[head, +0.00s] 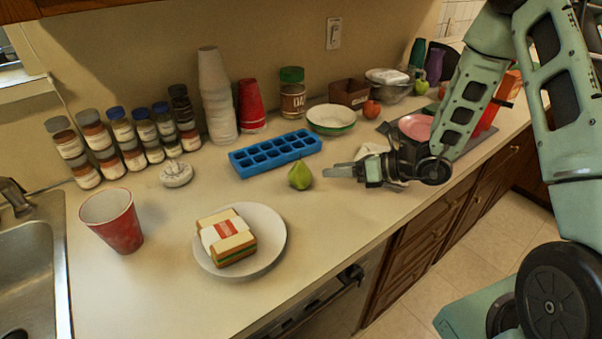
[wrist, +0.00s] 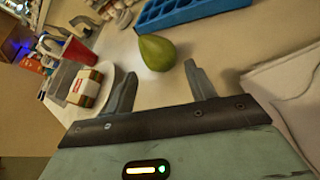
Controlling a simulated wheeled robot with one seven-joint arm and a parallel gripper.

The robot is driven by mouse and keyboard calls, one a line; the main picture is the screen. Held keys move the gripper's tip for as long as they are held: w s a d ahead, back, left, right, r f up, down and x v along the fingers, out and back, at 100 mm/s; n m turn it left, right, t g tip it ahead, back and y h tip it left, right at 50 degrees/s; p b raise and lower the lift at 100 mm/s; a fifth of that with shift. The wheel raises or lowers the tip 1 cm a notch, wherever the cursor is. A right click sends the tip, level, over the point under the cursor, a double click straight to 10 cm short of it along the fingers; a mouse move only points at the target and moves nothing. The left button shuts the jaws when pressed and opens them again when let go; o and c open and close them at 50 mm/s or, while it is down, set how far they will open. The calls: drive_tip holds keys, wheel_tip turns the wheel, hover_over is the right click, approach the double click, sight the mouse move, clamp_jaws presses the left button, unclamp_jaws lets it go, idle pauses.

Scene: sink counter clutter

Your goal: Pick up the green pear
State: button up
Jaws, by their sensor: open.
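The green pear (head: 300,176) sits on the counter in front of the blue ice tray, near the middle of the head view. It also shows in the wrist view (wrist: 157,53), beyond the fingertips and between their lines. My gripper (head: 332,172) is just right of the pear in the head view, low over the counter. In the wrist view its two fingers (wrist: 160,76) stand apart with nothing between them. The pear appears apart from both fingers.
A blue ice tray (head: 276,155) lies behind the pear. A white plate (head: 272,256) with a wrapped sandwich (head: 227,238) is at front left. A red cup (head: 113,222) stands near the sink. A green-rimmed bowl (head: 331,119) is behind.

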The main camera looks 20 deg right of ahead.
sight(308, 171)
drive_tip(key=p+x, duration=0.1)
drive_tip(key=x, duration=0.4)
drive_tip(key=shift+a, duration=0.1)
drive_tip(key=x, duration=0.1)
drive_tip(key=p+x, duration=0.1)
drive_tip(key=x, duration=0.1)
drive_tip(key=p+x, duration=0.1)
drive_tip(key=shift+w+a+r, duration=0.15)
drive_tip(key=shift+w+a, duration=0.15)
drive_tip(key=shift+a, duration=0.1)
drive_tip(key=shift+w+a+f, duration=0.2)
drive_tip(key=shift+a+f, duration=0.05)
drive_tip(key=c, duration=0.7)
